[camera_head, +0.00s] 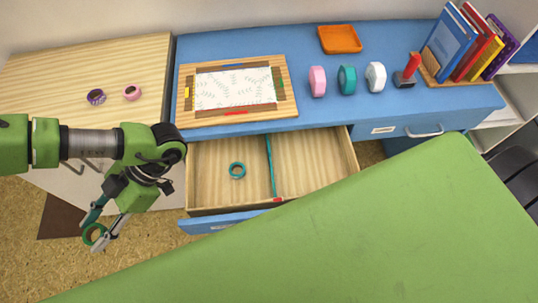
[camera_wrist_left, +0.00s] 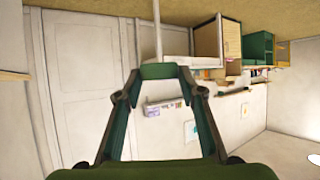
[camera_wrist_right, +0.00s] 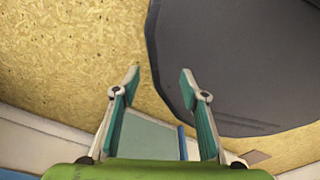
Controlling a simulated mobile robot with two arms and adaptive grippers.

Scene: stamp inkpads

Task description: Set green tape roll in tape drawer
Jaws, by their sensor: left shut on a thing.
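My left gripper (camera_head: 102,236) is shut on a green tape roll (camera_head: 93,233), held over the floor to the left of the open drawer. In the left wrist view a green band of the roll (camera_wrist_left: 158,71) shows between the fingertips. The open wooden tape drawer (camera_head: 318,165) has a thin teal divider (camera_head: 270,165). A teal tape roll (camera_head: 237,170) lies flat in its left compartment; the right compartment looks empty. My right gripper (camera_wrist_right: 159,78) is open and empty in the right wrist view. It does not show in the head view.
The blue desk (camera_head: 400,98) holds a framed sheet (camera_head: 235,90), several upright rounded items, an orange tray (camera_head: 340,39), a red-handled stamp (camera_head: 407,72) and books. A wooden side table (camera_head: 60,75) bears a purple roll (camera_head: 96,97) and a pink roll (camera_head: 132,92). My green arm hides the front right.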

